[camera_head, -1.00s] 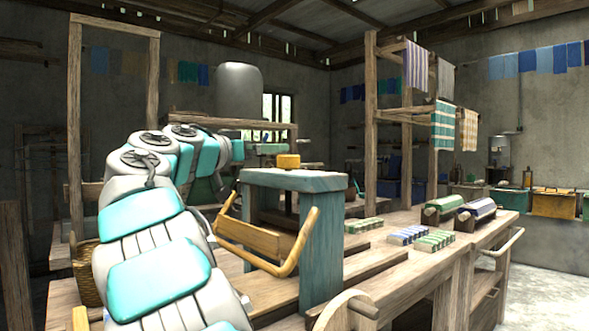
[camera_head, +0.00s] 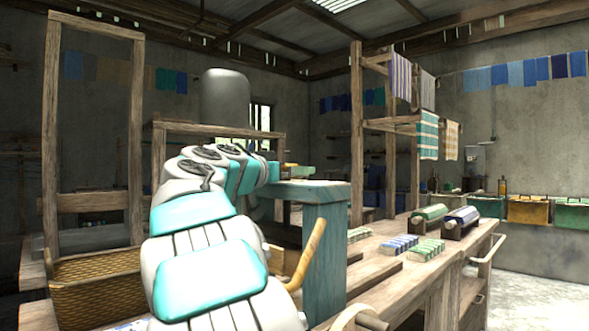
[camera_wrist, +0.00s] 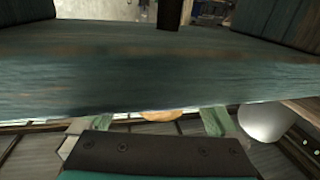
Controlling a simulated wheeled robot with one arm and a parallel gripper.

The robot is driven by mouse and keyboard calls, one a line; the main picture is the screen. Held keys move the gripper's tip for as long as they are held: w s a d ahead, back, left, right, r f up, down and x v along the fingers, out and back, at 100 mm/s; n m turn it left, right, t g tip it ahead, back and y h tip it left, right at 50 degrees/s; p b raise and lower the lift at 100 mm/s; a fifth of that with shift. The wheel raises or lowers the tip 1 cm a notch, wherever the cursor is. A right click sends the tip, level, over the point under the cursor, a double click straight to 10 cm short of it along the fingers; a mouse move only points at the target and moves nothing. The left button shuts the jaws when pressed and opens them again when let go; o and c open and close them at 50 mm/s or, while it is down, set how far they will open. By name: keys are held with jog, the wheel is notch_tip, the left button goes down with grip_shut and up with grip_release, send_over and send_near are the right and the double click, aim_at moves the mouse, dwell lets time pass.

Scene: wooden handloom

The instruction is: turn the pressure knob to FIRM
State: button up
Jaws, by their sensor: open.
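The blue-green wooden stand (camera_head: 325,228) rises from the loom in the head view. A small yellowish piece, probably the knob (camera_head: 300,171), shows over its top, partly hidden by my arm; no FIRM mark is legible.
A curved wooden handle (camera_head: 308,255) stands beside the stand. Striped rolls (camera_head: 460,217) and small striped bundles (camera_head: 400,244) lie on the bench to the right. A woven basket (camera_head: 95,285) is at the left. Open floor (camera_head: 530,280) shows at the far right.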

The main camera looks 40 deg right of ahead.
jog(key=shift+x, duration=0.9)
jog(key=shift+c, duration=0.3)
jog(key=c, duration=1.3)
